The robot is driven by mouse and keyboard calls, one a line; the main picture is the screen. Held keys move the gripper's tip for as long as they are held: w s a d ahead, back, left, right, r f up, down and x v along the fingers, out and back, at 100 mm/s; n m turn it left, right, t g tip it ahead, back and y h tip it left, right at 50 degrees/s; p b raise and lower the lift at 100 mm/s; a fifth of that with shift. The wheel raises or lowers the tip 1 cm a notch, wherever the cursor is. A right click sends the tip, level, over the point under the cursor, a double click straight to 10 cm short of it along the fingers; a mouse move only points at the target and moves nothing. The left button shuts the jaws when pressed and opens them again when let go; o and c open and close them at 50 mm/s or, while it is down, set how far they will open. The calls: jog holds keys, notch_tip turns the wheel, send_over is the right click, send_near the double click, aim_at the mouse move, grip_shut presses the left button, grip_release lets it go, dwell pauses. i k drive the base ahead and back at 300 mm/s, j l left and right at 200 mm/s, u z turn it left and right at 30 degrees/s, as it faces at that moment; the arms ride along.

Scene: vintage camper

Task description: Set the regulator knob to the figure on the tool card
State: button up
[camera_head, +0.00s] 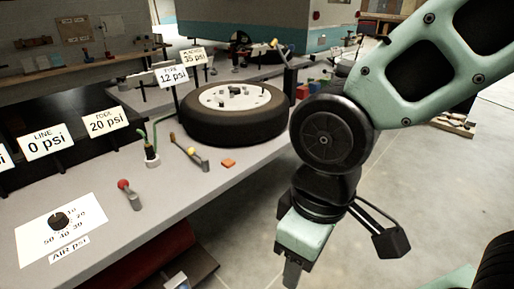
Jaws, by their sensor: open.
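The regulator knob (59,221) is a small dark knob on a white dial plate (35,236) labelled "AIR psi", at the lower left of the bench. Figures run around its right and lower sides; 20, 30, 40 and 50 are roughly legible. I cannot tell where the knob points. The tool card (105,122) stands behind it and reads "20 psi". My gripper (341,257) is open and empty, pointing down beyond the bench's front edge, well to the right of the knob. Nothing is between its fingers.
Other cards read "LINE 0 psi" (46,142), "12 psi" (171,76) and "35 psi" (194,57). A tyre (235,114) lies on the bench. A red-knobbed lever (130,194) and a yellow-tipped lever (189,151) stand between knob and gripper. Open floor lies right.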

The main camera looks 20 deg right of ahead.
aim_at(57, 222)
jog(key=u, duration=1.25)
jog(key=i+j+z, duration=0.15)
jog(key=i+j, duration=0.15)
jog(key=i, duration=0.15)
jog(key=i+j+z, duration=0.1)
jog(key=i+j, duration=0.25)
jog(key=i, duration=0.1)
